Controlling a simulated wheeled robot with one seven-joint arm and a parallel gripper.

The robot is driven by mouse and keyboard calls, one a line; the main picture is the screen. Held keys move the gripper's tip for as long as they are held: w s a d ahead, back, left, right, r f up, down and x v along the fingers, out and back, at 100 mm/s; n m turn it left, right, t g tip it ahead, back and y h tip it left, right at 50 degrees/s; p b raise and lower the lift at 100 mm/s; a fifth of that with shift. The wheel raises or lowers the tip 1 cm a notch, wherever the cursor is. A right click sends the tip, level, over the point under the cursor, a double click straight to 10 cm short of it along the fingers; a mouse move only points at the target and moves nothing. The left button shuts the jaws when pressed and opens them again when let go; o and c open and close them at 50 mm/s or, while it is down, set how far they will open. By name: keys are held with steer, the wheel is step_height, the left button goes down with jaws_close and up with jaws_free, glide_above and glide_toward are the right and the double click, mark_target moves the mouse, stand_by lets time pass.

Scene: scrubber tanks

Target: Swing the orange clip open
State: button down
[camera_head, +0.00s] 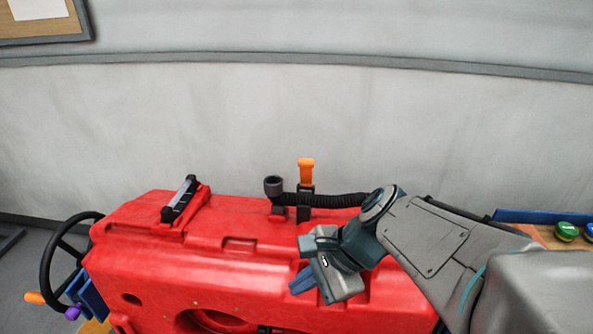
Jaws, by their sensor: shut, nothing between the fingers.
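The orange clip (306,171) stands upright at the back of the red tank (210,245), on a black bracket (305,204). A black ribbed hose (340,200) runs past the bracket, just below the clip. My gripper (298,284) is in front of and below the clip, over the front part of the tank and apart from the clip. Its blue fingers point to the left and are shut with nothing between them. My wrist and arm hide the right end of the hose and part of the tank.
The hose's dark round open end (273,184) sticks up left of the clip. A black-and-grey handle (180,199) stands on the tank's left. A steering wheel (50,262) is at far left. Green and blue caps (566,232) lie at right. The wall is behind.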

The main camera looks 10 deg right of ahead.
steer(key=w+f+m+t+y+b, duration=0.1)
steer(key=w+m+t+y+b, duration=0.6)
steer(key=m, duration=0.9)
steer(key=w+d+r+m+t+h+b, duration=0.25)
steer(key=w+d+m+t+h, duration=0.4)
steer(key=d+m, duration=0.7)
steer(key=w+a+m+t+y+p, duration=0.1)
steer(key=w+a+m+y+p, duration=0.1)
steer(key=w+a+p, duration=0.2)
steer(key=w+p, duration=0.2)
steer(key=p, duration=0.1)
steer(key=shift+w+a+r+m, duration=0.25)
steer(key=shift+a+r+m, duration=0.05)
steer(key=shift+a+m, duration=0.05)
steer(key=shift+p, duration=0.7)
steer(key=p, duration=0.6)
steer(key=shift+w+a, duration=0.3)
steer(key=shift+a, duration=0.1)
